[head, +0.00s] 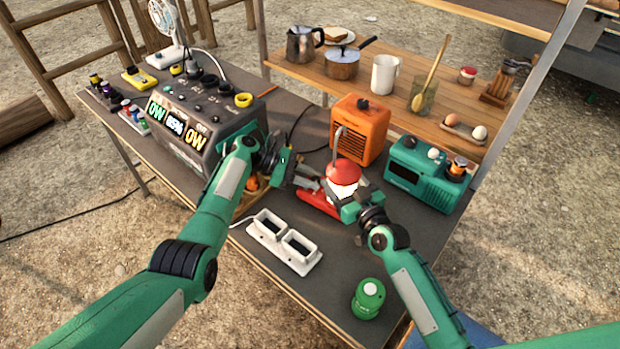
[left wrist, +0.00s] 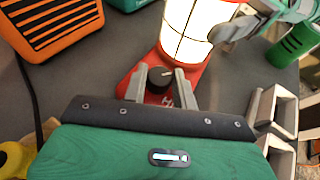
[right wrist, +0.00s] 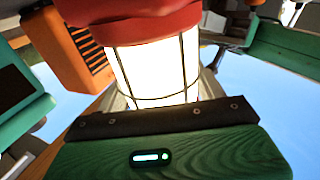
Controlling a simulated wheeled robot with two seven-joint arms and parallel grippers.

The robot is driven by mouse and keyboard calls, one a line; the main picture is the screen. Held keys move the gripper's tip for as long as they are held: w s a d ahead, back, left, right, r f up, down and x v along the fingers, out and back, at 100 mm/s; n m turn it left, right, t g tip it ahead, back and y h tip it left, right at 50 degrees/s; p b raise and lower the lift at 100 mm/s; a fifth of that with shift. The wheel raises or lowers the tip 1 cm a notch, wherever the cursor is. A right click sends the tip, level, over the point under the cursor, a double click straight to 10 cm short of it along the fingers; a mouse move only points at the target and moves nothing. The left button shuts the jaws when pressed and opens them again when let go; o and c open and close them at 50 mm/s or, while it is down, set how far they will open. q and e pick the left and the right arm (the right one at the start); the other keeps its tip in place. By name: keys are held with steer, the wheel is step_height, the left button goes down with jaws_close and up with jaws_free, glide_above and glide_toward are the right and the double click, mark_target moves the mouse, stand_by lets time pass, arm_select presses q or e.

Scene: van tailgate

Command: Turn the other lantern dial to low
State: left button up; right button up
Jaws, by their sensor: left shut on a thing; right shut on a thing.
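A red lantern (head: 343,172) with a lit white globe stands on the dark tabletop (head: 410,220). Its globe (left wrist: 187,32) glows brightly in the left wrist view. A black dial (left wrist: 159,78) with a pale mark sits on its red base. My left gripper (head: 316,186) is shut on this dial, with one finger on each side (left wrist: 160,90). My right gripper (head: 347,204) is shut on the lantern's globe section, and the lit globe (right wrist: 150,72) fills the middle of the right wrist view. The fingertip contact there is largely hidden.
A dark power station (head: 210,130) stands left of the lantern, an orange heater (head: 360,130) behind it and a teal radio (head: 428,175) to its right. A white double holder (head: 283,243) and a green canister (head: 368,298) are nearer the front edge.

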arm_select(q)
steer(key=shift+f+m+g, duration=0.1)
steer(key=shift+m+g, duration=0.2)
steer(key=shift+g, duration=0.2)
steer(key=o, duration=1)
step_height(320, 180, up, 10)
steer(key=shift+r, duration=0.1)
